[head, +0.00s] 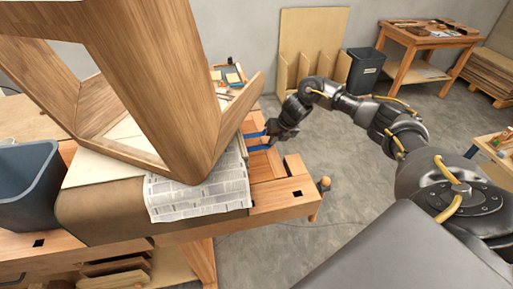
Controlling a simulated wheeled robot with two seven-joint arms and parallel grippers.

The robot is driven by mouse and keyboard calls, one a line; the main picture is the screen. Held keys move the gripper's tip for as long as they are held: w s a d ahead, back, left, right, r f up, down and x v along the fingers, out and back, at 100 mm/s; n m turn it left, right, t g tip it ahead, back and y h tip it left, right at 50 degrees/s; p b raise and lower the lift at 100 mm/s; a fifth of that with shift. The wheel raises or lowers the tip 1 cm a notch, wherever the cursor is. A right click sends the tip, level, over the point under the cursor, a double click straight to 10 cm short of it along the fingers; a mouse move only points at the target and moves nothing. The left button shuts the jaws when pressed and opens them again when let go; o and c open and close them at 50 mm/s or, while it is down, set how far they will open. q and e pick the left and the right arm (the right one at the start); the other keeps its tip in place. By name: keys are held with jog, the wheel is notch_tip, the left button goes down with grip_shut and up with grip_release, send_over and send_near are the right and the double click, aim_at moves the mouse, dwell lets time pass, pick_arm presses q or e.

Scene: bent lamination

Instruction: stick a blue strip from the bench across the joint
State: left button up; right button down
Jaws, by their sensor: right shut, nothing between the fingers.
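Two short blue strips lie on the wooden bench: one strip (254,134) is a little farther back, and the other strip (258,148) is nearer. My right gripper (272,133) is at the bench's right edge, beside the right ends of the strips. It is shut and empty; its fingertips are small and dark here. A large wooden bent frame (165,85) stands on the bench and fills the left of the view. I cannot make out its joint clearly. My left gripper is out of view.
A dark blue bin (28,185) stands at the left. Tools lie behind the frame. Open floor lies right of the bench, with a side table (428,40) far back.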

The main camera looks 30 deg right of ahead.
jog(key=shift+d+r, duration=0.1)
jog(key=shift+r, duration=0.15)
jog(key=shift+w, duration=0.1)
jog(key=shift+r, duration=0.15)
notch_tip(320, 180, up, 6)
jog(key=p, duration=0.5)
dwell(0.5)
